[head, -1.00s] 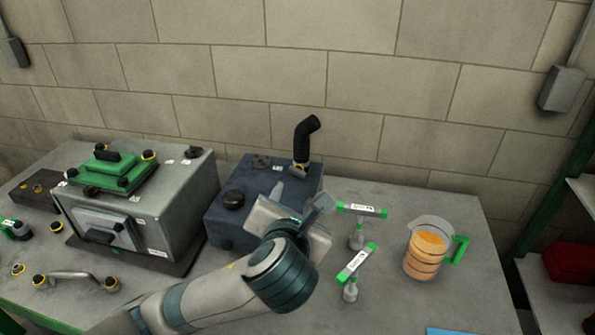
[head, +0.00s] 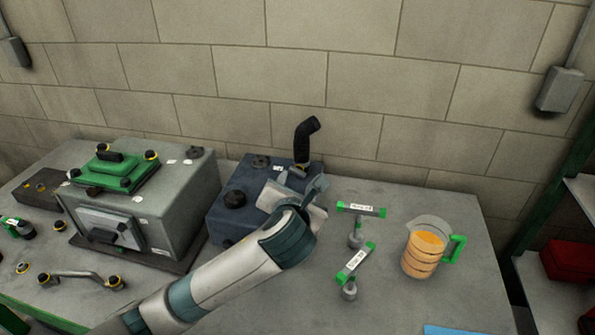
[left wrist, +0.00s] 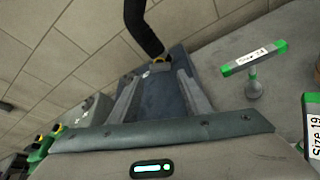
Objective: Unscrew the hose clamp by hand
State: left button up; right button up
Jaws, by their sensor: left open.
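The black bent hose (head: 305,140) stands up from the back right corner of the dark blue tank (head: 228,215). In the left wrist view the hose (left wrist: 144,28) comes down to a yellow-marked hose clamp (left wrist: 160,63) at its foot, on the tank (left wrist: 155,100). In the head view my gripper hides most of the clamp. My left gripper (head: 300,182) reaches over the tank, just in front of the hose foot. In the left wrist view its two fingers (left wrist: 158,78) are apart, with the clamp just beyond their tips and nothing between them. My right gripper is not in view.
A grey box with a green cover (head: 110,168) stands left of the tank. Two green-ended T-handle tools (head: 361,210) (head: 355,262) stand to the right, beside a jug of orange liquid (head: 425,250). The wall is close behind; the bench front right is mostly clear.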

aim_at(298, 173)
pick_arm(q)
jog(key=p+x, duration=0.1)
jog(key=x, duration=0.7)
jog(key=shift+p, duration=0.3)
jog(key=c, duration=0.8)
